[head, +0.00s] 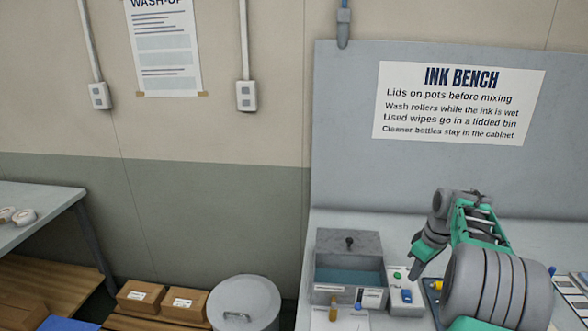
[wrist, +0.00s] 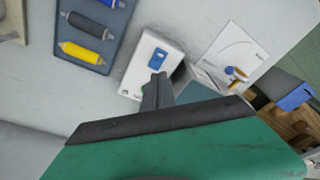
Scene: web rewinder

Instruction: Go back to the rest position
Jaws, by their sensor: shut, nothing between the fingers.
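My gripper (head: 413,277) is over the ink bench (head: 345,220) in the head view, pointing down and to the left. Its fingertips are close above a white control box (head: 399,308) with a green button (head: 397,275) and a blue switch (head: 407,295). In the wrist view my gripper (wrist: 157,82) has its fingers together with nothing between them. Their tips lie over the control box (wrist: 133,82) just below the blue switch (wrist: 158,57). I cannot tell whether they touch the box. The green button is mostly hidden behind the fingers there.
A grey open-topped tank (head: 365,247) stands left of the control box. A dark tray (wrist: 111,31) with a blue roller (wrist: 87,23) and a yellow roller (wrist: 83,52) lies beside the box. A lidded bin (head: 245,292), cartons (head: 185,303) and another table (head: 40,205) are left.

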